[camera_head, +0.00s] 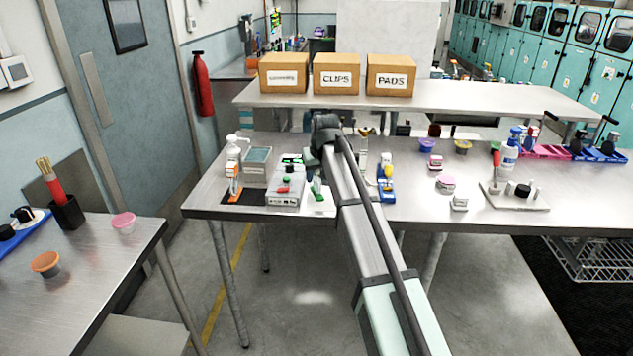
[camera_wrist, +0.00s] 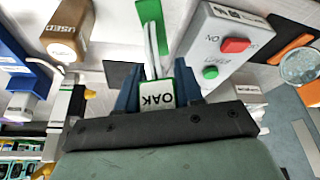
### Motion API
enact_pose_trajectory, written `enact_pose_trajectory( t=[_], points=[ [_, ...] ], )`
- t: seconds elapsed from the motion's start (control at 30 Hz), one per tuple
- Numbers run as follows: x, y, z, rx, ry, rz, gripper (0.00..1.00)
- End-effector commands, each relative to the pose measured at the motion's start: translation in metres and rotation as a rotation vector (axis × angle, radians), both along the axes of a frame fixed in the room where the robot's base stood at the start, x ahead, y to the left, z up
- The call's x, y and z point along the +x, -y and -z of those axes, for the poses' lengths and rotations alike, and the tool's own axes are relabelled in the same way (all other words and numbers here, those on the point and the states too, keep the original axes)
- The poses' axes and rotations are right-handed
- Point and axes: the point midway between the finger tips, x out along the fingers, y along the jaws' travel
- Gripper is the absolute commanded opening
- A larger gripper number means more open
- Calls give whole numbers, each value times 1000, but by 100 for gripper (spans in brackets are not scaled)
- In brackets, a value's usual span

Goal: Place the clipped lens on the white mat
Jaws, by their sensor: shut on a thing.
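My gripper (camera_wrist: 157,92) is shut on a white block marked OAK with green edges (camera_wrist: 158,98), seen between its blue fingers in the wrist view. Pale strips and a green piece (camera_wrist: 150,12) extend beyond the block; I cannot tell how they join it. A dark square (camera_wrist: 120,74) shows beside the left finger; I cannot tell whether it is the lens. In the head view a white mat (camera_head: 325,208) partly shows on the table beside the grey button box, with green pieces (camera_head: 316,188) over or on it. My arm hides much of this area and the gripper.
The grey button box (camera_wrist: 232,45) with red and green buttons is close on the right in the wrist view. A brown-and-white bottle marked USED (camera_wrist: 66,32) is at left. In the head view, a blue stand (camera_head: 387,192) is right of my arm; a black mat (camera_head: 240,198) is left.

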Motion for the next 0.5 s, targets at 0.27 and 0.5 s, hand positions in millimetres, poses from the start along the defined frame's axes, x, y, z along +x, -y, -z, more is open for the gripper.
enact_pose_trajectory(
  t=[0.27, 0.5],
  points=[
    [0, 0, 24, 0, 0, 0, 5],
    [0, 0, 24, 0, 0, 0, 5]
  ],
)
